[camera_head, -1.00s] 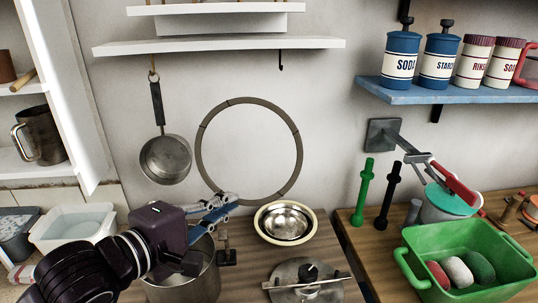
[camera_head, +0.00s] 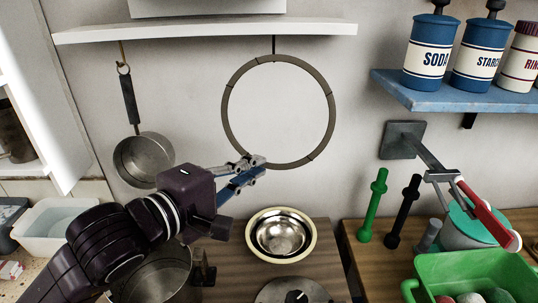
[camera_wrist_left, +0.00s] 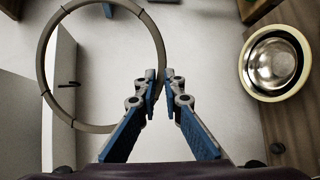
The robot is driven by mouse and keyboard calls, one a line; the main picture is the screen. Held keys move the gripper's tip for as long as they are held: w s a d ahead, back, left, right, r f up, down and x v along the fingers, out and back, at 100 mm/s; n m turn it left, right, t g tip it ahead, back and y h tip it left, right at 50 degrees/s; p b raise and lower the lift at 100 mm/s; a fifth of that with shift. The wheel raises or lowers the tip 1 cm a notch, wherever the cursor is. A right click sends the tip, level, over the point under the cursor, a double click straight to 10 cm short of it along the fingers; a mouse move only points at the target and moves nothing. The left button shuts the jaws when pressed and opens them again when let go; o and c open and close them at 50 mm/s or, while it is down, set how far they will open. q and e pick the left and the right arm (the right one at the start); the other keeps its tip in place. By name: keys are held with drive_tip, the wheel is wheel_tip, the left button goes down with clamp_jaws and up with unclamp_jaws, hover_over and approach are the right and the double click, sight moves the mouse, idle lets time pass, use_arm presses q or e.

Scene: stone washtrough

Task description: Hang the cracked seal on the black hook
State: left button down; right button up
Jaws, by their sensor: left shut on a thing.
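The cracked seal (camera_head: 225,112) is a thin grey-brown ring with dark crack lines, upright in front of the white wall. My left gripper (camera_head: 256,166) is shut on its lower edge. The black hook (camera_head: 274,44) hangs from the white shelf. In the head view its stem meets the ring's top, and its lower end is hidden there. In the left wrist view the ring (camera_wrist_left: 42,60) is held at the fingertips (camera_wrist_left: 160,84), and the hook (camera_wrist_left: 69,84) shows inside the ring's outline. I cannot tell whether ring and hook touch. My right gripper is out of view.
A saucepan (camera_head: 143,160) hangs left of the ring below the white shelf (camera_head: 200,30). A metal bowl (camera_head: 282,235) and a pot (camera_head: 150,280) stand below. The blue shelf (camera_head: 450,97) with canisters and a wall-mounted lever (camera_head: 430,160) are to the right.

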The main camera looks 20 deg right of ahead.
use_arm(q)
drive_tip(key=w+d+f, duration=0.1)
drive_tip(key=w+d, duration=0.1)
drive_tip(key=w, duration=0.7)
drive_tip(key=shift+d+f, duration=0.2)
drive_tip(key=shift+f, duration=0.1)
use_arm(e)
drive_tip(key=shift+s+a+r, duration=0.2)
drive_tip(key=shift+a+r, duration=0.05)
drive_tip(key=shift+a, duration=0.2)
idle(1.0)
use_arm(q)
drive_tip(key=shift+w, duration=0.1)
idle(0.5)
drive_tip(key=c, duration=1.4)
unclamp_jaws()
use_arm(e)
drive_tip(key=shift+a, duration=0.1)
